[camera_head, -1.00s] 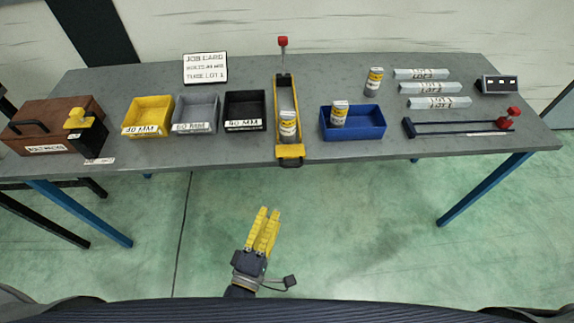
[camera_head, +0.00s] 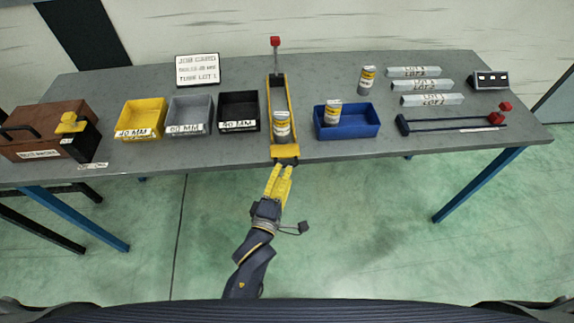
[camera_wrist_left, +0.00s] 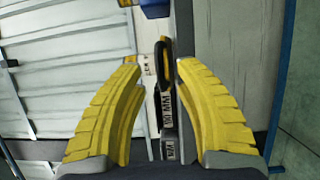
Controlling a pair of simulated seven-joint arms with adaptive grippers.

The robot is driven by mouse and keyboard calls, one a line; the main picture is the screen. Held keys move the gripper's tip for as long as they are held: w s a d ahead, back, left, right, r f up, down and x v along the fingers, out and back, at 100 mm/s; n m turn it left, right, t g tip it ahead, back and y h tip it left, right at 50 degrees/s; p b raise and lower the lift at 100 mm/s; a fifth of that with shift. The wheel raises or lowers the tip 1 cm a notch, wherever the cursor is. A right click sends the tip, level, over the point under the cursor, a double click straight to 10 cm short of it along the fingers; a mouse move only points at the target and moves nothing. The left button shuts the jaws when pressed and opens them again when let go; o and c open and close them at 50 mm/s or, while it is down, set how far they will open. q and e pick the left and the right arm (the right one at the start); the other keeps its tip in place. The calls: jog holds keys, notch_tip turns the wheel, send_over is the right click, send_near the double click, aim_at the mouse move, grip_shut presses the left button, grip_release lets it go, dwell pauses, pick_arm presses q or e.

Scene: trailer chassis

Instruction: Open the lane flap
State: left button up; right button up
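The yellow lane flap (camera_head: 285,151) closes the front end of the narrow yellow lane (camera_head: 291,94) at the table's front edge. Its dark handle (camera_head: 287,161) sticks out just below. A labelled can (camera_head: 282,128) stands in the lane behind the flap. My left gripper (camera_head: 281,168) is right in front of the handle, its yellow fingertips close to it. In the left wrist view the two fingers (camera_wrist_left: 160,66) are apart, with the dark handle seen in the gap. I cannot tell whether they touch it. My right gripper is not in view.
Yellow (camera_head: 141,118), grey (camera_head: 190,114) and black (camera_head: 238,111) bins stand left of the lane. A blue tray (camera_head: 362,131) with a can in it stands to the right. A red-knobbed lever (camera_head: 275,42) rises at the lane's back end. The floor before the table is clear.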

aim_at(285, 156)
pick_arm(q)
jog(key=shift+x, duration=1.9)
jog(key=shift+c, duration=0.2)
grip_shut()
